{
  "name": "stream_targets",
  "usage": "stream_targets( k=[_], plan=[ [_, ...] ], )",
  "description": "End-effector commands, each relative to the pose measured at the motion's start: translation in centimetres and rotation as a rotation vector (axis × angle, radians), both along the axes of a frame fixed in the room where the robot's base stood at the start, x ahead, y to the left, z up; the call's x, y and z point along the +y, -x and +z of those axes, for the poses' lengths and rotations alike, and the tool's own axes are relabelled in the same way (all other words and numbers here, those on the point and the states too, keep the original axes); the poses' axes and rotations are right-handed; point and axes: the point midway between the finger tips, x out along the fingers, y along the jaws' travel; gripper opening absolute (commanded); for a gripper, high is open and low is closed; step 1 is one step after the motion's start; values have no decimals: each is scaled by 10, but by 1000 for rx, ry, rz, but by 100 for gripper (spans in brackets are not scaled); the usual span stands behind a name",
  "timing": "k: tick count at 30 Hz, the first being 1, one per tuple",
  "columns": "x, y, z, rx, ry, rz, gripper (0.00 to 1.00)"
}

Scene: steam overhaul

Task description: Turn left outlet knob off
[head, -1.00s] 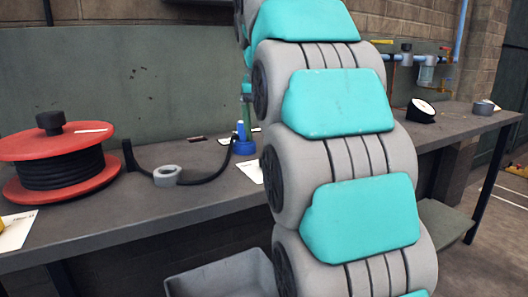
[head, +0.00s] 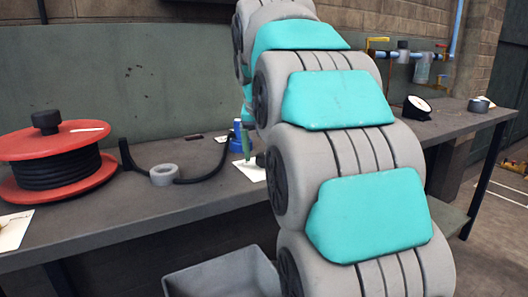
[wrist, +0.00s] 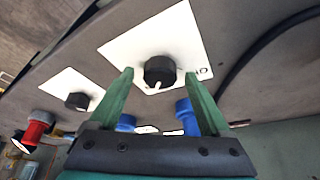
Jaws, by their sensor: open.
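In the wrist view a round black knob (wrist: 158,68) with a white pointer mark sits on a white plate (wrist: 196,38). A second black knob (wrist: 77,100) on another white plate (wrist: 52,86) is at its left. My gripper (wrist: 158,75) is open, and its two green fingers frame the first knob, one on each side. I cannot tell whether they touch it. In the head view a green finger (head: 246,142) shows above a white plate (head: 251,168) on the bench; my arm hides the rest of the gripper. The views do not label which knob is left.
Blue fittings (wrist: 126,122) and a red fitting (wrist: 36,130) stand close to the fingers. A grey bin (head: 220,275) is below.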

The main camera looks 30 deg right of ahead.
Motion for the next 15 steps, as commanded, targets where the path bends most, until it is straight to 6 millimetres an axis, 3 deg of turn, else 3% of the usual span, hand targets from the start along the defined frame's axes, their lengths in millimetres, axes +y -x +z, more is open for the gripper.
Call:
stream_targets(
  k=[2,15],
  plan=[
    [0,0,0,0,0,0,75],
    [0,0,0,1,-1,0,25]
  ],
)
